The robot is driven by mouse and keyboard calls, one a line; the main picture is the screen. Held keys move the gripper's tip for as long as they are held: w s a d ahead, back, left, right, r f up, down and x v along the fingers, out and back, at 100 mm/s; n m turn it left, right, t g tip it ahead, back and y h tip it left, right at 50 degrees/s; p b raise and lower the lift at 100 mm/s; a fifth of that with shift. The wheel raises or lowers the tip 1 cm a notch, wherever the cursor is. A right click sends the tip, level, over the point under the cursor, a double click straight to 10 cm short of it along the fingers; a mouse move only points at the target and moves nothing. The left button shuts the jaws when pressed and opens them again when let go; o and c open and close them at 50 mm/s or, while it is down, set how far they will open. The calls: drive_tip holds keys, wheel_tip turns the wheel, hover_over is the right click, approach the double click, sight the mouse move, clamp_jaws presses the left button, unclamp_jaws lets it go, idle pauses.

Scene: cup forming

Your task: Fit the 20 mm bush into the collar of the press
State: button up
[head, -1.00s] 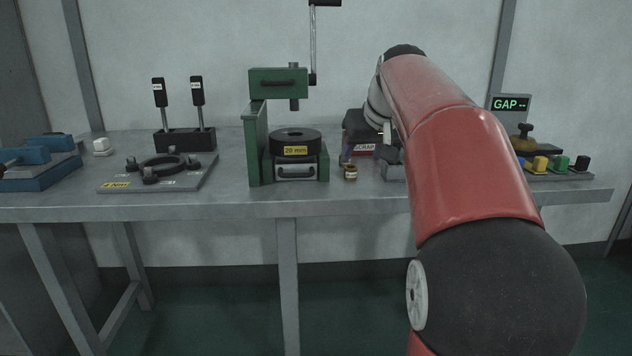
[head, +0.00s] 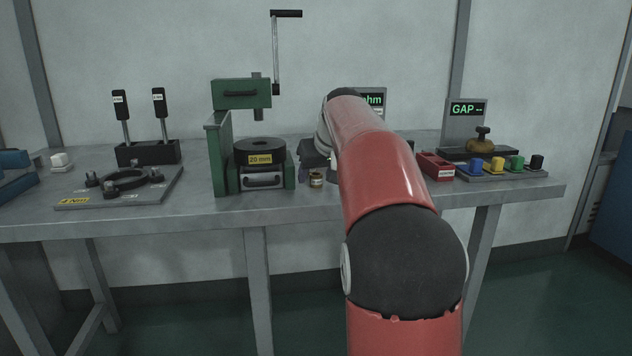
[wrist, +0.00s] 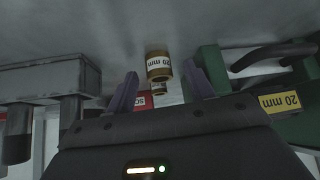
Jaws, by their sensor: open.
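The bush (head: 316,180) is a small brass-coloured cylinder standing on the bench just right of the press. In the wrist view, the bush (wrist: 159,68) shows a white 20 mm label, upside down. The green press (head: 219,150) carries a black round collar (head: 260,146) with a yellow 20 mm label, below its ram. My gripper (wrist: 160,78) is open, with its two purple-grey fingers on either side of the bush in the wrist view; contact cannot be told. In the head view my arm hides most of the gripper.
A black ring fixture (head: 128,180) and a two-handled block (head: 148,152) stand left of the press. A red tray (head: 434,165), coloured blocks (head: 497,164) and a GAP display (head: 466,110) are at the right. Bare bench lies in front of the press.

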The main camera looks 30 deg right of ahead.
drive_tip(key=shift+c, duration=0.3)
drive_tip(key=c, duration=1)
